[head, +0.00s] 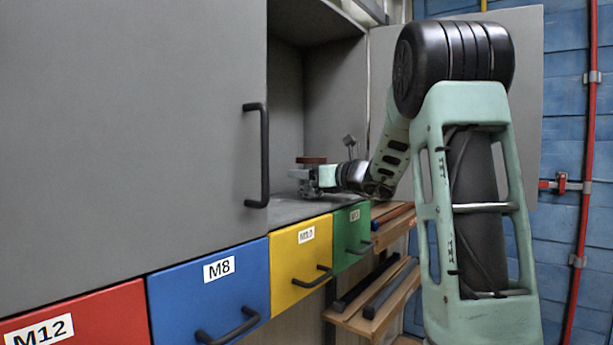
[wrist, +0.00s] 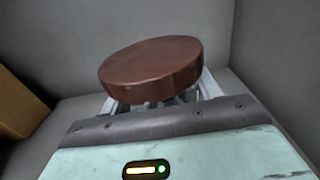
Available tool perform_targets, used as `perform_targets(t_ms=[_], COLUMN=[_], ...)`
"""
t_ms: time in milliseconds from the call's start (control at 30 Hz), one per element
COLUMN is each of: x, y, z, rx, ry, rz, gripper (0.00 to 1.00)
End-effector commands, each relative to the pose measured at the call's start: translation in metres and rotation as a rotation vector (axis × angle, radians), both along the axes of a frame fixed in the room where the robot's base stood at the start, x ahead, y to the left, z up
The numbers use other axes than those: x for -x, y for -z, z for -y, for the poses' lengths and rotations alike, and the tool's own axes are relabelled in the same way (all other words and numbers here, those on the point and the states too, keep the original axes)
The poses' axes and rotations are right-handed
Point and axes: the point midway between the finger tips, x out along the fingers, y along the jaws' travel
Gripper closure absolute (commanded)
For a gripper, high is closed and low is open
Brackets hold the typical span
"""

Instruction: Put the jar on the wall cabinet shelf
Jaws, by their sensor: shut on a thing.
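The jar shows as a round brown lid (wrist: 150,68) in the wrist view, between my gripper's fingers. In the head view the brown lid (head: 311,160) sits just above my gripper (head: 308,180). My gripper is shut on the jar. The jar's body is hidden below the lid and behind the fingers. The gripper reaches into the open part of the grey wall cabinet (head: 335,100), low over its shelf floor (head: 290,208). I cannot tell whether the jar touches the shelf.
A closed grey door with a black handle (head: 257,155) covers the cabinet's left part. An open grey door panel (head: 528,90) stands behind my arm. Coloured drawers (head: 300,250) run below the shelf. A brown box-like thing (wrist: 18,108) is at the left in the wrist view.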

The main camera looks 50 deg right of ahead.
Motion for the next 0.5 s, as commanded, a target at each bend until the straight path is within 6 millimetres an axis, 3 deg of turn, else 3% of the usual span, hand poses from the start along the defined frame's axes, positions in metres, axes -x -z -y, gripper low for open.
perform_targets(t_ms=[367, 400, 467, 500], x=[0.0, 0.0, -0.0001, -0.0001], y=[0.0035, 0.0047, 0.0036, 0.0036], z=[-0.0003, -0.0002, -0.0002, -0.0002], rx=[0.002, 0.001, 0.001, 0.001], ry=[-0.001, 0.0, 0.0, 0.0], rz=[0.004, 0.002, 0.002, 0.002], gripper=[0.71, 0.35, 0.18, 0.16])
